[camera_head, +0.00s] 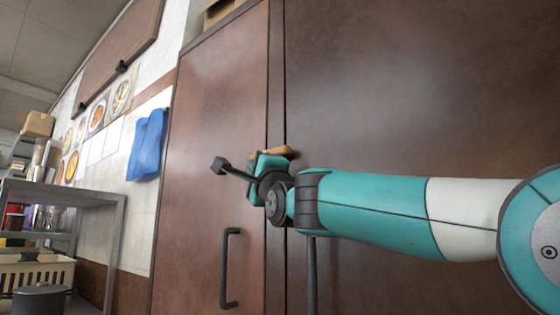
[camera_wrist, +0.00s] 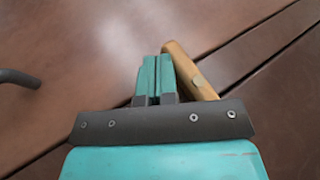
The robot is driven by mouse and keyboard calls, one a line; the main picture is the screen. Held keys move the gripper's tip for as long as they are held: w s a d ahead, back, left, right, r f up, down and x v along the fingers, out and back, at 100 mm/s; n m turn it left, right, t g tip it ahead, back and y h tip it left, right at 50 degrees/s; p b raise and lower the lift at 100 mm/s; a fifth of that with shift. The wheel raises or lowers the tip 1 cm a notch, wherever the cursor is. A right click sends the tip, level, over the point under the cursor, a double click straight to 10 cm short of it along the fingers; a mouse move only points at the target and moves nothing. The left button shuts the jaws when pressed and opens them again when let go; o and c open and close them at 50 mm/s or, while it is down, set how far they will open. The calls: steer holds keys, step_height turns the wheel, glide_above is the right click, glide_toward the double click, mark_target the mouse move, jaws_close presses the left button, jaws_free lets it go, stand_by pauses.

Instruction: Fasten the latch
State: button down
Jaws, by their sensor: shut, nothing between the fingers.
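The latch is a small wooden bar (camera_wrist: 188,68) with a pale round spot on it. In the wrist view it lies at a slant just right of my fingers, close beside them; its lower end is hidden behind my gripper. In the head view only a bit of the latch (camera_head: 284,151) shows above my gripper (camera_head: 262,160). My gripper (camera_wrist: 155,76) is shut, with its teal fingers together and nothing between them. I cannot tell whether the fingers touch the latch. The brown left door (camera_head: 215,130) and right door (camera_head: 420,90) are closed, with the seam near the latch.
A dark handle (camera_head: 229,268) stands on the left door, and another handle (camera_head: 311,275) is below my arm. A metal table (camera_head: 75,195), a cream basket (camera_head: 35,272) and a grey pot (camera_head: 40,299) are at the left. A blue cloth (camera_head: 147,145) hangs on the wall.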

steer(key=w+f+b+v, duration=0.1)
steer(key=b+v, duration=0.5)
steer(key=v, duration=0.6)
steer(key=shift+a+f, duration=0.3)
steer(key=shift+f, duration=0.45)
steer(key=shift+w, duration=0.15)
